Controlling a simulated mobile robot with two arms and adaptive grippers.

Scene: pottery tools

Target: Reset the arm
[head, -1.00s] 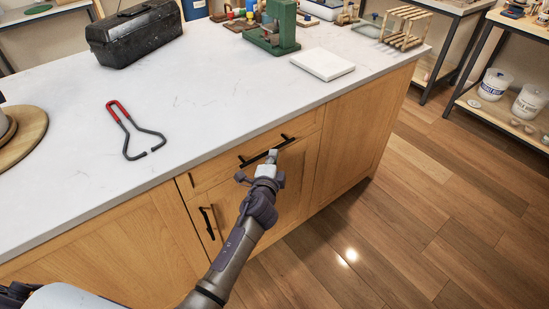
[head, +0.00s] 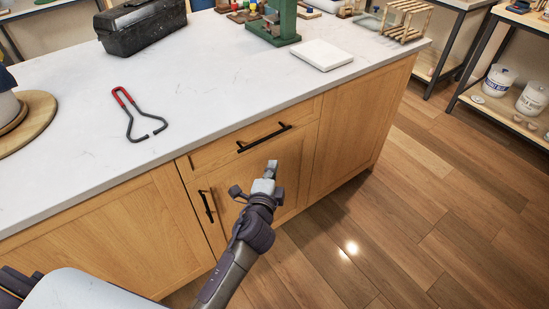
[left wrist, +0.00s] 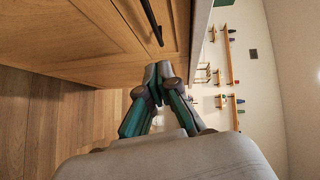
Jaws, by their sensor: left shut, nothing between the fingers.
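My left gripper (head: 271,170) is in front of the wooden cabinet, below the drawer's black bar handle (head: 264,138) and apart from it. Its fingers are shut with nothing between them; they also show closed together in the left wrist view (left wrist: 158,72). The drawer (head: 228,152) sits flush in the cabinet front. In the left wrist view a black handle (left wrist: 152,20) shows at the top, left of the fingers. My right gripper is not in view.
On the white worktop (head: 220,90) lie red-handled tongs (head: 133,115), a black toolbox (head: 140,25), a green press (head: 280,25) and a white slab (head: 322,54). A round wooden board (head: 35,122) is at left. A shelf with buckets (head: 496,81) stands right. The floor (head: 430,200) is clear.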

